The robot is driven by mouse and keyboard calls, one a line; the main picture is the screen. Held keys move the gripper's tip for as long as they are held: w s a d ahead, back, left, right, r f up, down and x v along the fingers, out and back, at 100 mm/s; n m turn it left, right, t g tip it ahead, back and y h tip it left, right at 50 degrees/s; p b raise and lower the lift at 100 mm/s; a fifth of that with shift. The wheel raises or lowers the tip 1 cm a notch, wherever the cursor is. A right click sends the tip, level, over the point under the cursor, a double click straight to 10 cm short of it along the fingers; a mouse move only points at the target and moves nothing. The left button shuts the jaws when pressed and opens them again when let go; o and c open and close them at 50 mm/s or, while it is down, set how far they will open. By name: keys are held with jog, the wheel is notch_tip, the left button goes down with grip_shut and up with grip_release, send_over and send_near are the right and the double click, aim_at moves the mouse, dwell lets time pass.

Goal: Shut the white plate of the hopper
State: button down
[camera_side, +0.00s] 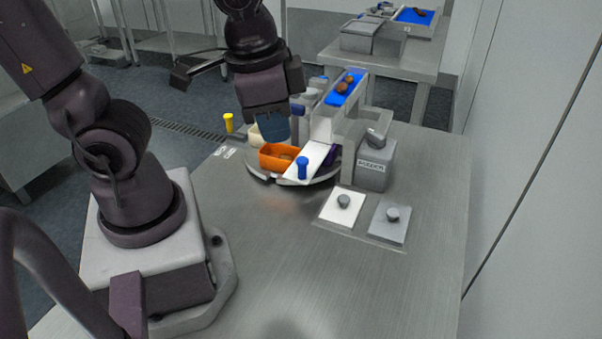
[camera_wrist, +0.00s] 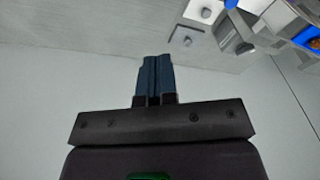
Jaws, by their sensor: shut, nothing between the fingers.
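The long white plate (camera_side: 306,162) with an upright blue knob (camera_side: 302,167) slopes out from the foot of the hopper (camera_side: 321,126) in the side view. It lies drawn out over the round turntable, beside the orange bin (camera_side: 272,164). My gripper (camera_side: 272,127) points down above the bins, left of the plate and higher than its knob. It appears apart from the knob. In the wrist view my gripper's dark blue fingers (camera_wrist: 154,60) are together and empty. The plate and its knob cannot be made out there.
A grey box (camera_side: 374,166) with a lever stands right of the hopper. A white pad (camera_side: 342,207) and a grey pad (camera_side: 390,221), each with a grey knob, lie in front. A blue belt (camera_side: 345,91) carries brown dates. The front of the table (camera_side: 330,285) is clear.

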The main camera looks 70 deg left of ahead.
notch_tip(320, 180, down, 8)
jog(key=s+d+m+g+y, duration=0.2)
jog(key=m+g+y, duration=0.1)
jog(key=g+y, duration=0.1)
jog(key=t+y, duration=0.8)
jog(key=t, duration=0.1)
send_near(302, 172)
jog(key=x, duration=0.6)
jog(key=shift+s+f, duration=0.15)
jog(key=shift+f, duration=0.1)
jog(key=shift+w+a, duration=0.35)
jog(key=shift+a, duration=0.15)
